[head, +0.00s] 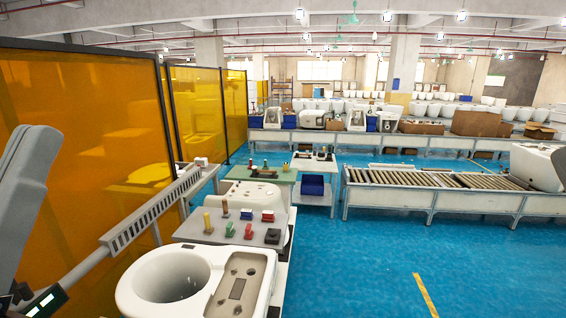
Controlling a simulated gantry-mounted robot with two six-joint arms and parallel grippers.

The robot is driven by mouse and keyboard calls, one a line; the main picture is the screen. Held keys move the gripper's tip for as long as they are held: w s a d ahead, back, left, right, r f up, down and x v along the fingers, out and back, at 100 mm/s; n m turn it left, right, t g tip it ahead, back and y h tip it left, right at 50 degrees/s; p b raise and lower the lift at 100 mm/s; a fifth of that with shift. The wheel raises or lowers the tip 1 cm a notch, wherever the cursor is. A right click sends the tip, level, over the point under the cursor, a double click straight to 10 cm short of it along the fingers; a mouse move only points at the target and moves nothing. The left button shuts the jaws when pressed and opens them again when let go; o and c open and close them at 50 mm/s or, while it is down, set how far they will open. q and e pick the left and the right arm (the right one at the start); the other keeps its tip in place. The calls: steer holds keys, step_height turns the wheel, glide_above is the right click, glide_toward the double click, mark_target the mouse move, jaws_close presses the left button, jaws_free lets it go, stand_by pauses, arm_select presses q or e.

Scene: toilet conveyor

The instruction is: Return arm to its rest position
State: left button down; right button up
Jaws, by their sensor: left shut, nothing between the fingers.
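My left arm comes in from the left edge, partly cut off by the frame. My right gripper is out of view.
A grey table (190,230) behind the bowl holds several small coloured parts. Orange translucent panels (105,130) line the left side. A roller conveyor (430,178) stands at the right with a white ceramic piece (538,167). The blue floor (360,270) is clear at front right.

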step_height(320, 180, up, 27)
steer(key=p, duration=2.7)
